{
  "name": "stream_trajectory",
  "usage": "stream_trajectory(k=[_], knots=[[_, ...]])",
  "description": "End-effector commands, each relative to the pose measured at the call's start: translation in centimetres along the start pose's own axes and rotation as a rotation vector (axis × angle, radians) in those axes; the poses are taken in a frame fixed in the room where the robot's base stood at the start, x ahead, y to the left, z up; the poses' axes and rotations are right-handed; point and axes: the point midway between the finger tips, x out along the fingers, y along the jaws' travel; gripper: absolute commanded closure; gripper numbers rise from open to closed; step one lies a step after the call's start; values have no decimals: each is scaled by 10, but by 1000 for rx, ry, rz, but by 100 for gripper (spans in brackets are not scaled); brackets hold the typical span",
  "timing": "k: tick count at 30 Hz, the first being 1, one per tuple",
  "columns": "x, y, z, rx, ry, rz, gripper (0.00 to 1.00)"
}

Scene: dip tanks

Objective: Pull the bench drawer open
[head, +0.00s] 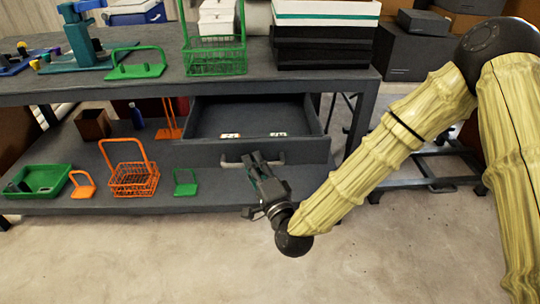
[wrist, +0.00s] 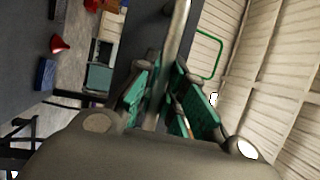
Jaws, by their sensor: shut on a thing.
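The bench drawer (head: 290,152) is under the bench top and stands partly pulled out in the head view, its grey inside showing. Two small light pieces (head: 230,135) lie inside it near the front. A grey bar handle (head: 232,164) runs along the drawer front. My gripper (head: 257,163) is at the middle of this handle, shut on it. In the wrist view the handle bar (wrist: 177,30) passes between the green-padded fingers (wrist: 165,95). The fingers hide the part of the bar that they hold.
Below the drawer, the lower shelf (head: 120,206) carries an orange basket (head: 134,180), a green tray (head: 42,180) and small stands. A green basket (head: 215,62) and stacked bins (head: 322,40) stand on the bench top. The floor (head: 150,255) in front is clear.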

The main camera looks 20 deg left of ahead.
Motion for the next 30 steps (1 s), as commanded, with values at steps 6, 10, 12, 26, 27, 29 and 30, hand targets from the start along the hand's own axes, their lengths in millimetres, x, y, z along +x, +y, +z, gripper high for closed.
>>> stream_trajectory(k=[6, 10, 12, 26, 27, 29, 30], knots=[[-2, -1, 8, 2, -10, 0, 100], [-2, 0, 8, 2, -10, 0, 100], [-2, 0, 8, 2, -10, 0, 100], [-3, -1, 8, 2, -10, 0, 79], [-5, 0, 8, 2, -10, 0, 79], [-9, 0, 8, 3, -10, 1, 79], [-12, 0, 8, 3, -11, 1, 79]])
